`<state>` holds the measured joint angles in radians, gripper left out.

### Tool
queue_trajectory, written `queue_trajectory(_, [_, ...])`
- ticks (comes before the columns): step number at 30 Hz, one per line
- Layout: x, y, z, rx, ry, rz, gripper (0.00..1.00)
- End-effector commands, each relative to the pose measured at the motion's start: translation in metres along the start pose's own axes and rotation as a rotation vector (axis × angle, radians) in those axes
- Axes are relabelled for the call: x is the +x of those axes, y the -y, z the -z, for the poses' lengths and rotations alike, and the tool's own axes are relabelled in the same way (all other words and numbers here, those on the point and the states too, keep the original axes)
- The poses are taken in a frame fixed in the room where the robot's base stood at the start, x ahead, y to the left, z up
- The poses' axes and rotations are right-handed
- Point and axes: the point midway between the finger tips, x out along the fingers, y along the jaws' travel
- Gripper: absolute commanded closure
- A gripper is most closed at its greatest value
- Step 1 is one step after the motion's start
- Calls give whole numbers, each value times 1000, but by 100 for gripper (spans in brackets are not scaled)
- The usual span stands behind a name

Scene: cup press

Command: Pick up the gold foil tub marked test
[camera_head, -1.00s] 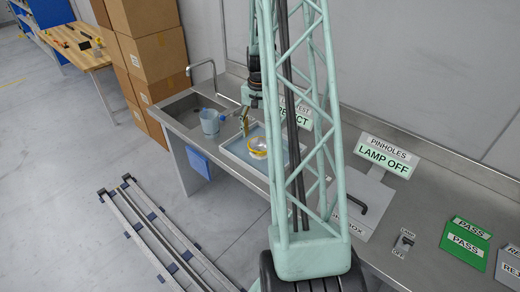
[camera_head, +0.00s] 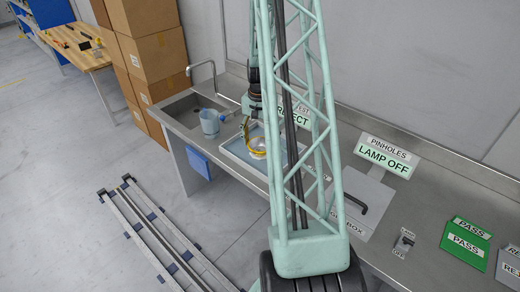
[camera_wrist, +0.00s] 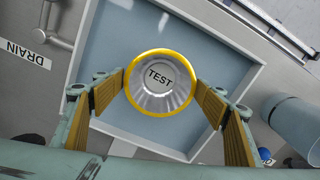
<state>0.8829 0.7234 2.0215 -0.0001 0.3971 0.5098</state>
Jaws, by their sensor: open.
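The foil tub (camera_wrist: 160,84) stands in the middle of the wrist view, silver inside with a gold rim and the word TEST on its inner bottom. It stands in a shallow blue-grey tray (camera_wrist: 215,40). My gripper (camera_wrist: 162,95) is open, with one yellow-brown finger pad on each side of the tub; whether the pads touch its rim I cannot tell. In the head view my gripper (camera_head: 247,128) is low over the tray (camera_head: 232,148), and the tub (camera_head: 258,147) shows partly behind it and my arm's lattice.
A blue-grey jug (camera_head: 209,121) stands left of the tray, beside the sink (camera_head: 190,111) with its tap (camera_head: 203,64). A label reads DRAIN (camera_wrist: 22,53). Right along the bench are a LAMP OFF sign (camera_head: 383,159) and a green PASS tray (camera_head: 466,240). The tray around the tub is clear.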

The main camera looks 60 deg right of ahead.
Motion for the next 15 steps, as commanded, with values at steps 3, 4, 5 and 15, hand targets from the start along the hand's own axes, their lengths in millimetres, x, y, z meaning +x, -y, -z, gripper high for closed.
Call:
queue_trajectory(3, [7, 0, 0, 0, 1, 0, 34])
queue_trajectory(4, [8, 0, 0, 0, 1, 0, 34])
queue_trajectory(5, [9, 0, 0, 0, 0, 0, 34])
queue_trajectory(15, [11, 0, 0, 0, 0, 0, 34])
